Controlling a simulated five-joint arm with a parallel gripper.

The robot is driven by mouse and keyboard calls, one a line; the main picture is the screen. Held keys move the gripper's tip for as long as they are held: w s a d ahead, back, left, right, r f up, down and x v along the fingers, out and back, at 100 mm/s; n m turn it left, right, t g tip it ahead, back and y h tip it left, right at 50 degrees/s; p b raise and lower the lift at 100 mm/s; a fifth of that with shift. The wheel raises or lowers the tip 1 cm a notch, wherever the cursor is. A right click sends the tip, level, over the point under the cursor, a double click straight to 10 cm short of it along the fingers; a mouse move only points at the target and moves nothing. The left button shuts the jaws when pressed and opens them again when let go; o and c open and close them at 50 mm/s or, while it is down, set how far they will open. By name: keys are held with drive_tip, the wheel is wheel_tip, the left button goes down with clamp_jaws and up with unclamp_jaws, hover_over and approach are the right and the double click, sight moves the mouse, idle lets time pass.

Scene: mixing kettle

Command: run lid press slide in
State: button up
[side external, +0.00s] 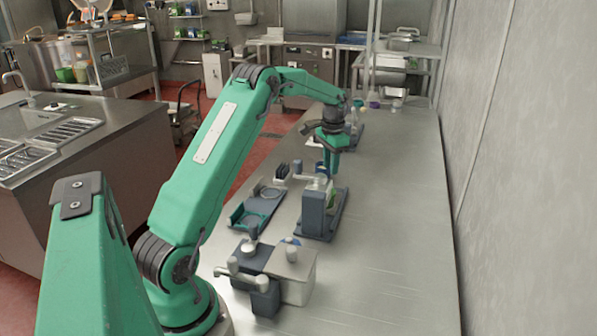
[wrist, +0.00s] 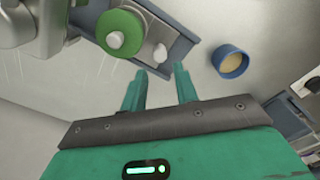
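The lid press (side external: 318,215) is a blue-grey stand with a post and a grey-white upper part, on the steel counter. In the wrist view its blue-grey base channel (wrist: 178,38) shows at the top, with a round green disc with a pale centre (wrist: 118,36) over it. A small white knob (wrist: 160,53) sits in the channel, just beyond my fingertips; it looks like the slide's handle. My gripper (side external: 332,165) (wrist: 160,72) points down above the press's far end. Its fingers are apart with nothing between them. Whether it touches the press is unclear.
A blue cup with yellowish contents (wrist: 230,62) stands right of the channel in the wrist view. A blue-grey tray with round seats (side external: 257,205) lies left of the press. A box-like unit with a pale handle (side external: 290,268) stands nearer. The counter's right side (side external: 385,200) is clear.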

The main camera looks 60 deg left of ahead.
drive_tip(key=shift+f, duration=0.15)
drive_tip(key=shift+f, duration=3.75)
clamp_jaws()
